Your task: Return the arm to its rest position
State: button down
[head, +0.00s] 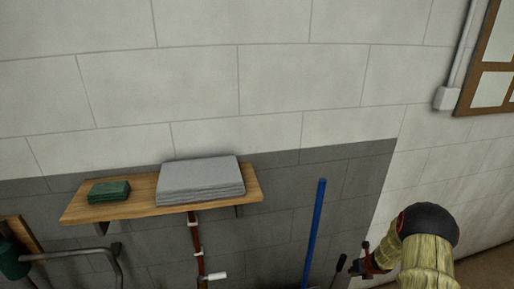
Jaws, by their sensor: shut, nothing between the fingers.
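My arm is at the lower right of the head view, with straw-coloured links bent at a dark rounded joint with a red rim. My gripper (366,261), small, dark and red, shows at the far end of the arm, left of that joint. It is shut and holds nothing. It is right of the blue pole and below the shelf's height in the picture. Its fingertips are too small to make out clearly.
A wooden wall shelf (128,208) carries a green block (109,192) and a grey stack (201,181). Below are a red-brown pipe (197,245), a blue pole (314,232) and a grey bent tube (90,252). A dark handle (340,264) stands close left of my gripper. A framed board (492,62) hangs upper right.

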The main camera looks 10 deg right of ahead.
jog(key=s+d+m+g+h, duration=0.3)
jog(key=s+d+m, duration=0.2)
jog(key=s+m, duration=0.6)
jog(key=s+a+r+m+g, duration=0.1)
jog(key=s+a+r+m, duration=0.15)
jog(key=r+m, duration=0.35)
jog(key=s+a+r+m+g+h, duration=0.1)
jog(key=s+a+r+m, duration=0.15)
jog(key=r+m, duration=0.3)
jog(key=s+a+r+m+g, duration=0.1)
jog(key=s+a+r+m, duration=0.15)
jog(key=r+m, duration=0.35)
jog(key=s+a+r+m+t+y, duration=0.1)
jog(key=s+a+r+t, duration=0.1)
jog(key=s+a+r, duration=0.3)
jog(key=s+a+r+m+t+y, duration=0.1)
jog(key=s+a+r, duration=0.4)
jog(key=a+r, duration=0.9)
jog(key=s+a+r+m+t+y, duration=0.2)
jog(key=s+a+r+m+t, duration=0.1)
jog(key=a+r, duration=0.6)
jog(key=shift+s+a+r, duration=0.25)
jog(key=shift+s+a, duration=0.5)
jog(key=shift+s, duration=0.15)
jog(key=shift+m, duration=0.25)
